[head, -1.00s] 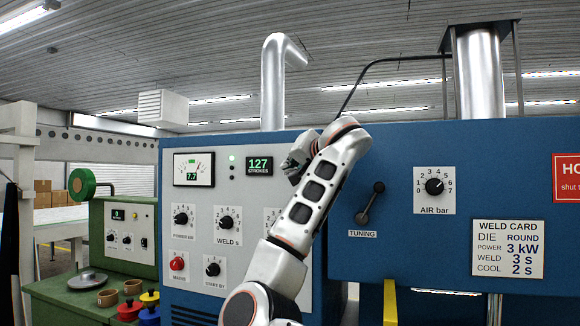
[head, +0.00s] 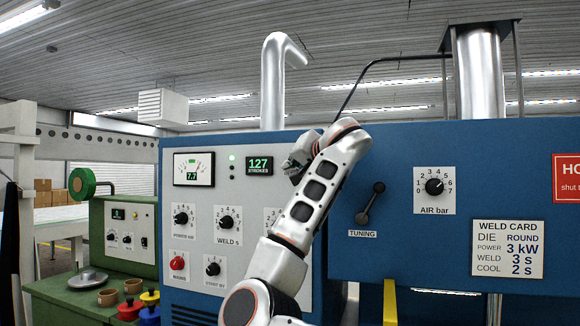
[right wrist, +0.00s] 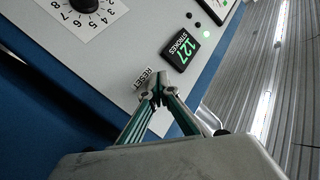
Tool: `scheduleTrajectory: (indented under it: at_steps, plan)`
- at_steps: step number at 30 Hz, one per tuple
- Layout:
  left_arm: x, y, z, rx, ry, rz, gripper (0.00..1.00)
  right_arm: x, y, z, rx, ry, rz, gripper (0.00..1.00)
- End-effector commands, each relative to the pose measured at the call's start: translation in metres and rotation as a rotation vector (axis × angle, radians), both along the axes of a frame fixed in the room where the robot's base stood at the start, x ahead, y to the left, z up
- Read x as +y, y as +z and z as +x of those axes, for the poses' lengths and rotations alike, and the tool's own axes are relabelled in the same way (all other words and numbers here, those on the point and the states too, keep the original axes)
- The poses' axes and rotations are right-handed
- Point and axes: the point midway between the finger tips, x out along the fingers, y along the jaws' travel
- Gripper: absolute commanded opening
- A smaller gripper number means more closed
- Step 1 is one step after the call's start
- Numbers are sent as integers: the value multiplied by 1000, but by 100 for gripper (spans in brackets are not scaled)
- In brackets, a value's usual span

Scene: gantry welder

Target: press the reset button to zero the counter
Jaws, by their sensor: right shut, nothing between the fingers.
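The stroke counter (head: 259,166) on the grey panel reads 127 in green; it also shows in the right wrist view (right wrist: 181,48). In that view the RESET label (right wrist: 144,79) is printed beside the counter. My right gripper (right wrist: 156,92) is shut and empty, its fingertips right by the RESET label. The reset button itself is hidden behind the fingertips, and I cannot tell whether they touch it. In the head view my right gripper (head: 292,163) is just right of the counter, partly covered by my arm. My left gripper is not in view.
The panel also holds a meter (head: 194,169), a green lamp, the WELD knob (head: 227,222) and a red MAINS button (head: 177,263). A tuning lever (head: 371,202) and an AIR knob (head: 434,187) are on the blue cabinet to the right. A green bench stands at left.

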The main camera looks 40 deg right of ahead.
Motion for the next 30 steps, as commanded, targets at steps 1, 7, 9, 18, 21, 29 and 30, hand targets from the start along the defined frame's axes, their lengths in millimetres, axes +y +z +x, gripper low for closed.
scheduleTrajectory:
  at_steps: [1, 7, 9, 18, 21, 29, 30]
  plan:
    - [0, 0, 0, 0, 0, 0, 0, -1, 0, 0, -1, -1, 0, 0]
    - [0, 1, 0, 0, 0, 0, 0, -2, 1, 1, 0, 0, 0, 0]
    - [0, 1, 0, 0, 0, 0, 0, -2, 0, 1, 0, 0, -1, 0]
    - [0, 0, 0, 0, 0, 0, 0, -1, 0, 0, 0, 0, -1, 0]
    - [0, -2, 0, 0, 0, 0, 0, 3, 0, -1, -1, 0, -1, 0]
    - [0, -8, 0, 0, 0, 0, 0, 14, -1, -7, -1, 1, 0, 0]
    - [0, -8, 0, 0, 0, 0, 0, 14, -1, -7, 0, 0, 0, 0]
